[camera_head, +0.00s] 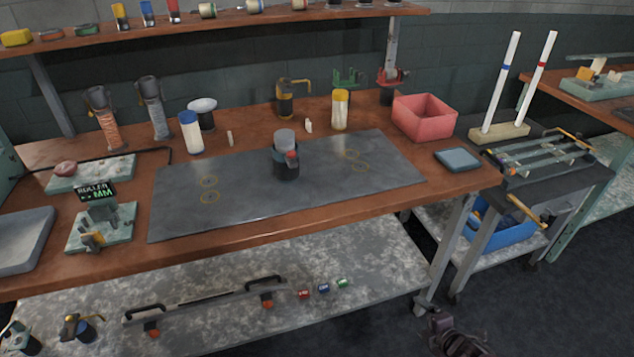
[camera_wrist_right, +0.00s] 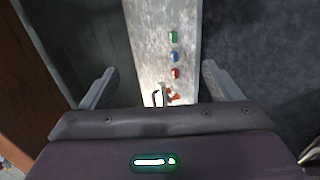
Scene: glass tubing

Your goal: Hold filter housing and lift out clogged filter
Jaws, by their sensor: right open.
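The filter housing (camera_head: 285,169) is a dark cylinder standing upright on the grey mat (camera_head: 225,222) in the middle of the bench. A light grey cylinder, apparently the clogged filter (camera_head: 285,138), sticks out of its top. A small red part shows on the housing's front right side. My right gripper (camera_head: 455,338) is low at the bottom edge of the head view, in front of the bench and far from the housing. In the right wrist view its two fingers (camera_wrist_right: 158,88) are spread wide with nothing between them. My left gripper is not in view.
A red bin (camera_head: 424,117) and a blue-grey pad (camera_head: 458,159) lie right of the mat. White bottles (camera_head: 190,132) stand behind it. A roller fixture (camera_head: 101,215) is at left. The lower shelf (camera_head: 330,262) holds tools. The mat around the housing is mostly clear.

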